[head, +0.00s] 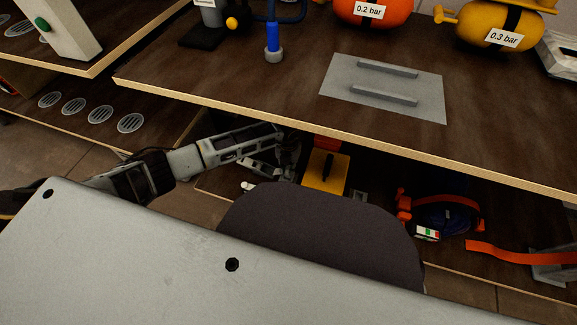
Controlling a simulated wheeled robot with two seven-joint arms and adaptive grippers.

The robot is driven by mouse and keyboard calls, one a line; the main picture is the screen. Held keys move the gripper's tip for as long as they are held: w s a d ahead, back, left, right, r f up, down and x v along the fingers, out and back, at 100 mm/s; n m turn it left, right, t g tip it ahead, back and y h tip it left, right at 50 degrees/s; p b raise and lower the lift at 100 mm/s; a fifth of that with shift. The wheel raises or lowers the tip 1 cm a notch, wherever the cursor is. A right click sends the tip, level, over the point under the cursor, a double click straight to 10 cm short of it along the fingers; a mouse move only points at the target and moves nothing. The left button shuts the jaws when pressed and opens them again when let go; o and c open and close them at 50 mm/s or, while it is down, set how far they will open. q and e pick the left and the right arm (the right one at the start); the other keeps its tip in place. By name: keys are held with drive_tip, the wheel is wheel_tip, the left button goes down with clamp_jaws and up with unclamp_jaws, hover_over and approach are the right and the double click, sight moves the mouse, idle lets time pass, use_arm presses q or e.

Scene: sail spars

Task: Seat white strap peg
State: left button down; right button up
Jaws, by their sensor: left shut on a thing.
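My left gripper (272,172) reaches in from the left, under the overhang of the dark tabletop, over the lower shelf. It is shut, and a small white piece that looks like the white strap peg (248,185) shows just below its fingers. The grip itself is dark and partly hidden. A yellow block (326,173) with a black slot or handle stands just right of the gripper, apart from the white piece. My right gripper is not in view.
An orange strap (510,252) and a dark blue coil with orange parts (445,215) lie on the lower shelf at right. The tabletop edge (350,138) overhangs the shelf. A grey plate with two bars (385,88) and orange and yellow vessels (500,25) are on top.

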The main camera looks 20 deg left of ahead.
use_arm(q)
drive_tip(key=shift+f+b, duration=0.75)
drive_tip(key=shift+f, duration=0.6)
idle(0.3)
drive_tip(key=c, duration=1.2)
unclamp_jaws()
drive_tip(key=shift+o, duration=0.2)
wheel_tip(320, 180, up, 12)
idle(0.6)
